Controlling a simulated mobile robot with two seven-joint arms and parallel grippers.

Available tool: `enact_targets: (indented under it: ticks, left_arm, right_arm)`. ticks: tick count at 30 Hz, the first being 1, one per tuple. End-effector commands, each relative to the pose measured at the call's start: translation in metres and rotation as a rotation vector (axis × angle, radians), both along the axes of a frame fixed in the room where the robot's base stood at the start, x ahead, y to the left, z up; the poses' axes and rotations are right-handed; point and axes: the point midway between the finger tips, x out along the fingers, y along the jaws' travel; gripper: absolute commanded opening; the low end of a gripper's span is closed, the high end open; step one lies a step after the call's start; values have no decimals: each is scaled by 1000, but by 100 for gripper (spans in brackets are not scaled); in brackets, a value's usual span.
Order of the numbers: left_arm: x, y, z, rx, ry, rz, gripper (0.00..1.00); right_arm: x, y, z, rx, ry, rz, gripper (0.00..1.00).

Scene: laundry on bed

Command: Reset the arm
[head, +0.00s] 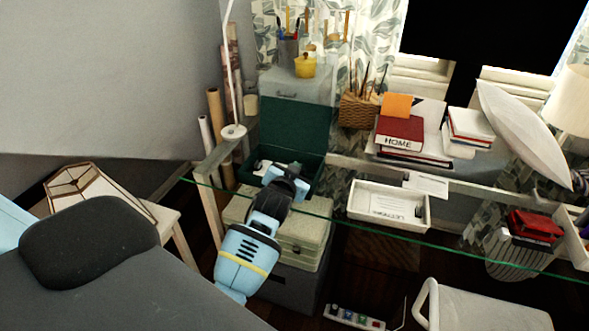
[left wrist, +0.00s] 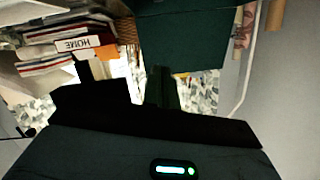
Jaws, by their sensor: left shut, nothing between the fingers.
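My left arm reaches up from the lower middle of the head view, light blue with a yellow band. Its dark left gripper (head: 284,178) is shut and empty. In the head view it overlaps the front of an open dark green box (head: 292,122); I cannot tell if they touch. The left wrist view shows the green box (left wrist: 182,38) at the top, beyond the dark gripper body. My right gripper is in neither view.
A glass desk edge runs across the middle. A white letter tray (head: 429,213), red books (head: 399,132), a wicker pen holder (head: 357,110) and a white lampshade (head: 572,98) stand on the right. A lampshade frame (head: 75,188) and a dark grey cushion (head: 88,242) are at left.

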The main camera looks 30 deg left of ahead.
Motion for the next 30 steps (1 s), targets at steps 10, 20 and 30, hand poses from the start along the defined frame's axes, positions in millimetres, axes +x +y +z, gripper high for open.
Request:
enact_targets:
  ticks: [10,20,30]
  left_arm:
    - [0,0,0,0,0,0,0]
    - [-53,-25,-69,-19,90,-67,0]
    - [-211,-93,-189,-143,298,-222,0]
  right_arm:
    - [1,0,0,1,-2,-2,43]
    - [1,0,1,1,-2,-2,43]
    - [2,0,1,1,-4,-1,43]
